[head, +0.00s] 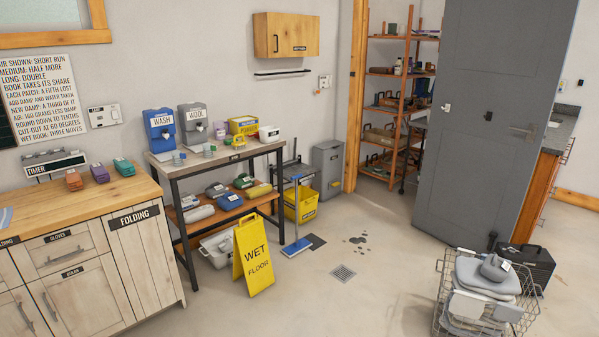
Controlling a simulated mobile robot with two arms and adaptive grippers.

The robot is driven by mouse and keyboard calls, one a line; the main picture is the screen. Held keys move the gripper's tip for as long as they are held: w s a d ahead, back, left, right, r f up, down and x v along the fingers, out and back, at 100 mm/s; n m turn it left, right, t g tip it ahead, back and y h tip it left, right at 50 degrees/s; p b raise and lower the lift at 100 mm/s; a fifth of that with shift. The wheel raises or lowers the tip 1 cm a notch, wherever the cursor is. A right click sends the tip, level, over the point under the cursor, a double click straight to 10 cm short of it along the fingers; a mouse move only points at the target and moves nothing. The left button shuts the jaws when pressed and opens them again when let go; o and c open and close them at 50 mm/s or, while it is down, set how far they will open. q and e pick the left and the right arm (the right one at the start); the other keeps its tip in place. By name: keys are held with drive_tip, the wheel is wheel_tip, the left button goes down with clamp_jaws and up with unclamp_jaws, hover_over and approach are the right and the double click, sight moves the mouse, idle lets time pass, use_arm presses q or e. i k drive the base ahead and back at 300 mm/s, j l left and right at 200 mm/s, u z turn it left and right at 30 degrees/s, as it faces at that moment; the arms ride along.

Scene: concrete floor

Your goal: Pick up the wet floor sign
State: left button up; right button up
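The yellow wet floor sign (257,262) stands upright on the concrete floor, folded out like a tent, in front of the right end of a metal-framed bench. Its front panel carries the dark words "WET FLOOR". A white bin on the floor is partly hidden behind its left side. Neither of my grippers shows in the head view, so their states cannot be seen.
The bench (217,157) stands behind the sign, with a blue mop (296,247) and a yellow bucket (305,207) to its right. A wooden cabinet (145,255) is at left. A wire basket (443,325) of grey items stands at lower right.

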sight(252, 260)
drive_tip(key=i+u, duration=0.1)
drive_tip(key=i, duration=0.5)
drive_tip(key=i+l, duration=0.1)
drive_tip(key=i, duration=0.55)
drive_tip(key=i+l+u, duration=0.15)
drive_tip(key=i, duration=0.45)
